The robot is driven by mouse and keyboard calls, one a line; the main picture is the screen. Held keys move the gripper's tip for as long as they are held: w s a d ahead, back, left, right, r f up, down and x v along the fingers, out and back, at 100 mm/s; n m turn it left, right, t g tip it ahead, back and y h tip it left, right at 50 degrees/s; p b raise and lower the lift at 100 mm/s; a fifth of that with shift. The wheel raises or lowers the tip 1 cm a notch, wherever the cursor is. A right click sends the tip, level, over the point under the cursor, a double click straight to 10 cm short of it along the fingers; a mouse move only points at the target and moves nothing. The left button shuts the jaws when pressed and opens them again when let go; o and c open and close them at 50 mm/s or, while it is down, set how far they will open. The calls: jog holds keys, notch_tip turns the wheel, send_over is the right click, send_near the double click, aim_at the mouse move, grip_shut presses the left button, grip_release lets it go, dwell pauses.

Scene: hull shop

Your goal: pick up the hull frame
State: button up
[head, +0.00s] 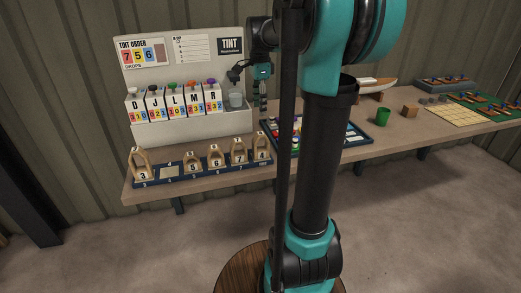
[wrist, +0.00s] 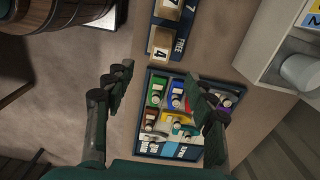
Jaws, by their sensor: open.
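Several wooden arch-shaped hull frames stand in a blue numbered rack (head: 185,176) along the front left of the bench. In the head view they are frame 3 (head: 142,166), frame 5 (head: 193,164), frame 6 (head: 215,160), frame 7 (head: 238,154) and frame 4 (head: 261,148) at the right end. The rack place after frame 3 is empty. In the wrist view, frame 4 (wrist: 161,46) stands at the rack end beside the word FREE. My gripper (wrist: 160,85) is open and empty, its fingers spread above the bench's front area near frame 4. My gripper also shows in the head view (head: 262,103).
A blue tray of coloured pots (wrist: 145,146) lies just past the rack's end. A white tint stand (head: 190,132) with lettered dispensers and a cup (head: 236,100) stands behind the rack.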

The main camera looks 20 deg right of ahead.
aim_at(262, 133)
jog(key=f, duration=0.7)
jog(key=d+f, duration=0.1)
jog(key=f, duration=0.3)
jog(key=shift+f, duration=0.2)
jog(key=shift+w+a+f, duration=0.1)
jog(key=shift+a+f, duration=0.05)
jog(key=shift+f, duration=1.2)
jog(key=shift+a+f, duration=0.1)
jog(key=shift+f, duration=1.2)
grip_shut()
